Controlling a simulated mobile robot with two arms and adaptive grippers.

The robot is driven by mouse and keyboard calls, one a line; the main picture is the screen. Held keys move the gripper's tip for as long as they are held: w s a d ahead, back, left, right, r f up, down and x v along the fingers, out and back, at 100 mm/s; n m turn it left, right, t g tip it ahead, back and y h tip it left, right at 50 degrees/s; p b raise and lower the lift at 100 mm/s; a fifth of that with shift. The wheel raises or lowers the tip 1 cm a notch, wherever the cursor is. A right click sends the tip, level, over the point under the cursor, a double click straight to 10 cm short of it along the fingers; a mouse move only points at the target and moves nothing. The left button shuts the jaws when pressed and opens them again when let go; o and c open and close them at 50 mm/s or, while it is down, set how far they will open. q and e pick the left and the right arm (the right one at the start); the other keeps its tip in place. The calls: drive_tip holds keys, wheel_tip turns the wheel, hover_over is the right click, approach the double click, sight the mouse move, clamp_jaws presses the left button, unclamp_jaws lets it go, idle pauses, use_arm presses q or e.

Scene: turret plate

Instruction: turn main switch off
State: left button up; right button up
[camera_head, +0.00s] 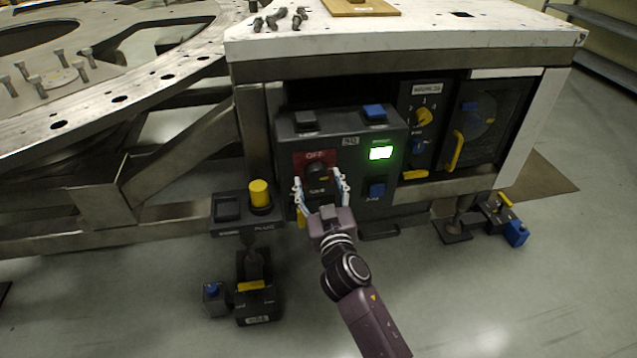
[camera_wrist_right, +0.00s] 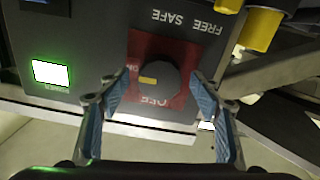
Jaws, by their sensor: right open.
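The main switch is a round dark knob (camera_head: 317,172) on a red plate marked OFF, on the front of a dark grey control box (camera_head: 350,130). In the right wrist view the knob (camera_wrist_right: 160,84) has a yellow mark pointing left, towards small lettering that looks like ON. OFF is printed upside down below the knob in that view. My right gripper (camera_head: 321,180) is open, its blue-padded fingers on either side of the knob. In the wrist view the fingers (camera_wrist_right: 157,88) show gaps to the knob; contact is not visible. My left gripper is not in view.
A lit green lamp (camera_head: 381,153) and blue buttons (camera_head: 376,189) sit right of the switch. A yellow plunger (camera_head: 260,194) stands on a lower box at left. A yellow handle (camera_head: 457,151) juts out farther right. The white tabletop (camera_head: 420,35) overhangs the panel.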

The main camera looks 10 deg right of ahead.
drive_tip(key=c, duration=1.2)
drive_tip(key=shift+o, duration=0.2)
drive_tip(key=n, duration=0.6)
drive_tip(key=shift+p, duration=0.4)
drive_tip(key=n+p, duration=0.1)
drive_tip(key=n, duration=0.5)
drive_tip(key=shift+n, duration=0.9)
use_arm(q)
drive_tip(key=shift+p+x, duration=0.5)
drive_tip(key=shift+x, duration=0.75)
use_arm(e)
drive_tip(key=shift+n, duration=2.2)
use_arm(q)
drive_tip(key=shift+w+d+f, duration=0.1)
